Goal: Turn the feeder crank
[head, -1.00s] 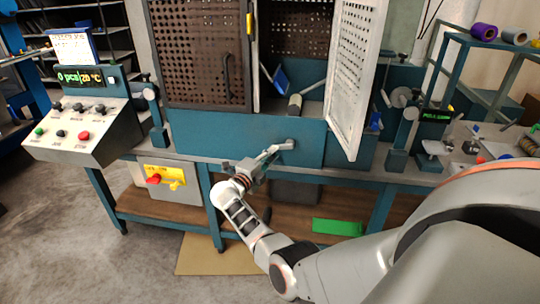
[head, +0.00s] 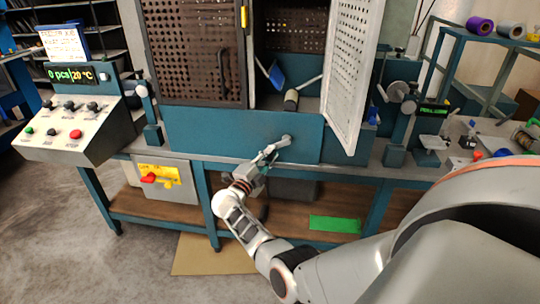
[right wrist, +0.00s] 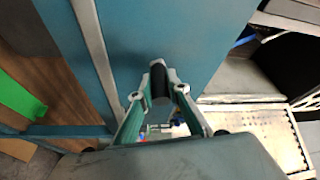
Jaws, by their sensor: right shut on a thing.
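The feeder crank (head: 274,148) is a light metal arm on a round hub on the blue front panel of the machine. Its arm slants down and left from the hub. My right gripper (head: 262,163) is at the crank's outer end, in front of the panel. In the right wrist view my right gripper (right wrist: 159,92) is shut on the dark cylindrical handle of the crank (right wrist: 159,80), one finger on each side. The crank's outer end is partly hidden by the gripper in the head view. My left gripper is out of view.
The white perforated door (head: 350,75) stands open to the right above the panel. A control box (head: 75,128) with buttons stands at the left. A green sheet (head: 334,223) lies on the lower shelf.

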